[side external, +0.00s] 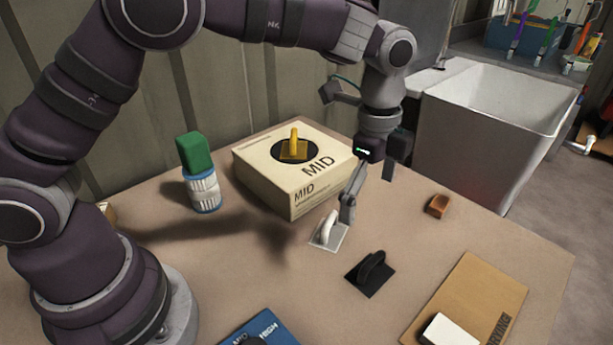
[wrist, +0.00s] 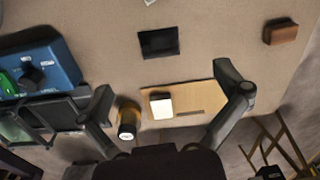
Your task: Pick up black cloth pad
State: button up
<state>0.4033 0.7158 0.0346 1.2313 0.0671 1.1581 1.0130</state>
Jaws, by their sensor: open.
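The black cloth pad (side external: 370,274) lies flat on the table in the side view, a dark square with an upright black loop handle. It also shows in the wrist view (wrist: 158,43) as a dark square, above the gap between my fingers. My gripper (side external: 369,188) is open and empty, above the table and farther back than the pad in the side view. In the wrist view, its two spread fingers (wrist: 166,85) are apart from the pad.
A white pad with a handle (side external: 328,232) lies beside the black one, partly behind my finger. A MID box (side external: 270,185), a green-topped bottle (side external: 200,175), a brown block (side external: 437,206), a cardboard sheet (side external: 465,295) bearing a white block (side external: 450,331), and a blue box (side external: 275,329) stand around.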

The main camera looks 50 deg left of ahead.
aim_at(369, 262)
jog(key=shift+m, duration=0.7)
jog(key=f, duration=0.4)
jog(key=d+f, duration=0.1)
jog(key=f, duration=0.3)
jog(key=d+f, duration=0.1)
jog(key=f, duration=0.3)
jog(key=shift+f, duration=0.25)
jog(key=shift+c, duration=0.4)
jog(key=c, duration=1.2)
